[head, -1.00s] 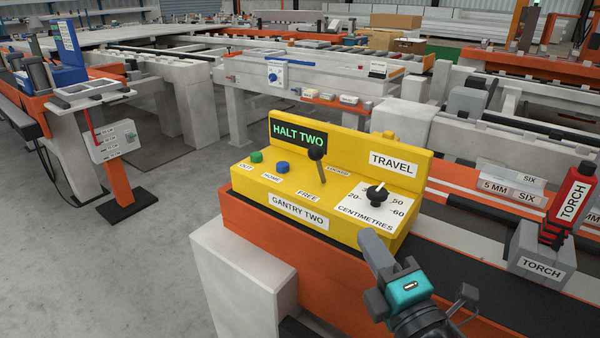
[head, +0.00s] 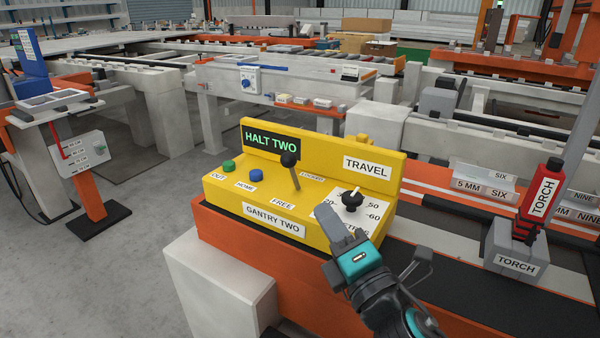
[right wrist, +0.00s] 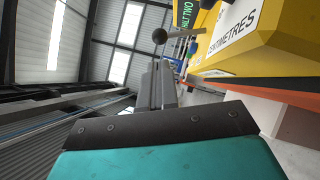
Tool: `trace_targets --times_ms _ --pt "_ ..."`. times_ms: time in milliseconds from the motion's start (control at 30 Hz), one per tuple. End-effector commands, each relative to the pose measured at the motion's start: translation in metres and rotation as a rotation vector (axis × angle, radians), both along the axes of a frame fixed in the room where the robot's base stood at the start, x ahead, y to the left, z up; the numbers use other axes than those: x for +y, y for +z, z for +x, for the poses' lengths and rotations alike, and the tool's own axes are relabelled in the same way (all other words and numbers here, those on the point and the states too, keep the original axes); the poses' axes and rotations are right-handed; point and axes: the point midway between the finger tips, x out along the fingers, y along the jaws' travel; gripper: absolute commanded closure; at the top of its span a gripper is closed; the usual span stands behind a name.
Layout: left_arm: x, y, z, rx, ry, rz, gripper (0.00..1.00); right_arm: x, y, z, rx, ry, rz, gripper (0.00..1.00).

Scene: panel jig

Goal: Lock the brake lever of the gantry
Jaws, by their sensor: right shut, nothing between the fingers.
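The brake lever (head: 292,170) is a dark stick with a round black knob on the yellow GANTRY TWO box (head: 225,194). It stands between the FREE and LOCKED labels and leans a little left, its knob toward the HALT TWO display (head: 271,142). My right gripper (head: 334,219) is shut and empty, in front of the box's right part, apart from the lever. It covers part of the CENTIMETRES scale. In the right wrist view the shut fingers (right wrist: 158,85) point toward the lever's knob (right wrist: 159,36). My left gripper is not in view.
A black TRAVEL dial (head: 350,199) sits right of the lever, close to my right gripper. Green (head: 228,167) and blue (head: 256,175) buttons lie left of it. A red torch (head: 540,193) stands in a grey holder (head: 513,250) at right. Space above the box is clear.

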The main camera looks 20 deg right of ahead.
Motion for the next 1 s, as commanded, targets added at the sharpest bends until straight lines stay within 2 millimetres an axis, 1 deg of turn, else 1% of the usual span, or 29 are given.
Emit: trace_targets --times_ms 33,100,500,700,1000 --pt "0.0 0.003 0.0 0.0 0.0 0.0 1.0 0.001 0.005 0.009 -0.004 0.002 -0.003 1.0" --pt "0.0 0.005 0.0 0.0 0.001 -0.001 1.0 0.002 0.007 0.02 -0.002 0.001 -0.003 1.0" --pt "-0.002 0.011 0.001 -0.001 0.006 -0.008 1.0 0.007 0.021 0.08 -0.002 0.0 -0.002 1.0" --pt "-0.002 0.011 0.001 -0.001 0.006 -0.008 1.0 0.009 0.024 0.096 0.0 0.001 -0.001 1.0" --pt "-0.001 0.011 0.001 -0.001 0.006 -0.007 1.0 0.009 0.025 0.1 0.001 0.001 0.0 1.0"
